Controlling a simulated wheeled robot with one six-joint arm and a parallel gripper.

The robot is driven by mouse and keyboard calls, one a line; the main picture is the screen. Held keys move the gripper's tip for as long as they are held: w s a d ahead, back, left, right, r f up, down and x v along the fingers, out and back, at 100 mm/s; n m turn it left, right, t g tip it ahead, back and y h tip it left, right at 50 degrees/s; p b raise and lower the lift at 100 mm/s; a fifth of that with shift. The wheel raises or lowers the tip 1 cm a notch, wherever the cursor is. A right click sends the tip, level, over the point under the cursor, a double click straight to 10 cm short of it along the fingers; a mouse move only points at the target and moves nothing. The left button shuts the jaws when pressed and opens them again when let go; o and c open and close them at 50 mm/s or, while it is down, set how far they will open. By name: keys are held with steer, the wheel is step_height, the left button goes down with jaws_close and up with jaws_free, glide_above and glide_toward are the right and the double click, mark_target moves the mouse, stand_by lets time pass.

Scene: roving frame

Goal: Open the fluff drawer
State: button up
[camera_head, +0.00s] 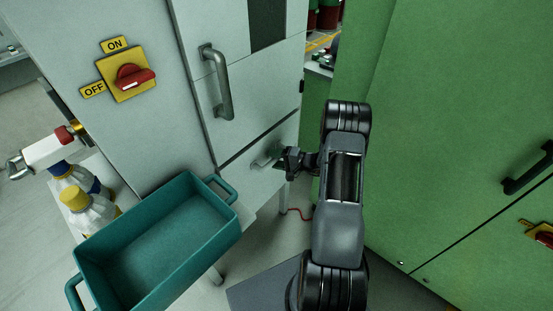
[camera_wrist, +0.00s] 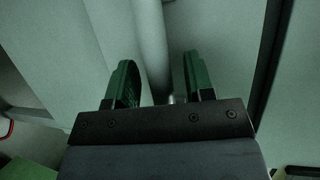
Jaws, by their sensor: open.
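The pale grey cabinet has a low drawer front (camera_head: 238,178), likely the fluff drawer, below a dark seam. Its small bar handle (camera_head: 267,156) sticks out near the middle, and the drawer looks shut. My gripper (camera_head: 281,163) is at the right end of this handle in the head view. In the wrist view, the open green-padded fingers of my gripper (camera_wrist: 157,60) stand on either side of a round grey bar (camera_wrist: 150,30), which looks like the handle. Space shows between the bar and both fingers. Whether the bar lies fully between the pads is hard to tell.
A teal bin (camera_head: 160,245) stands front left of the drawer. A red rotary switch (camera_head: 133,77) and a larger door handle (camera_head: 217,82) are above. Bottles (camera_head: 88,209) stand at left. A green cabinet (camera_head: 450,120) closes off the right side; a little floor shows between.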

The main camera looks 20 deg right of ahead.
steer(key=shift+c, duration=0.2)
jaws_close()
stand_by(0.3)
